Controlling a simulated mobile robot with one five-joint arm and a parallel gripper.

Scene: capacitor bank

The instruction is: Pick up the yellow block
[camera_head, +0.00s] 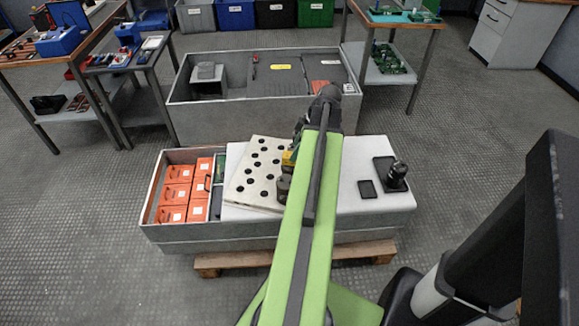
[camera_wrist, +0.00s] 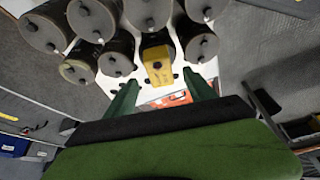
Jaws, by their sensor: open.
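The yellow block (camera_wrist: 158,66) shows at the upper middle of the wrist view, among dark cylinders (camera_wrist: 94,20) with pale ends. My gripper (camera_wrist: 163,86) has its two green fingers apart, one on each side below the block in that picture. Nothing is held between them. I cannot tell whether a finger touches the block. In the head view a small part of the yellow block (camera_head: 288,159) shows just left of my green arm, beside the white plate with black holes. My arm hides the rest of it, and my gripper is mostly hidden there too.
The white plate (camera_head: 244,187) lies on a white-topped crate (camera_head: 340,205). Orange boxes (camera_head: 178,173) fill the left compartment. A small black stand (camera_head: 396,178) is at right. A grey open crate (camera_head: 185,95) stands behind, with side tables left and right.

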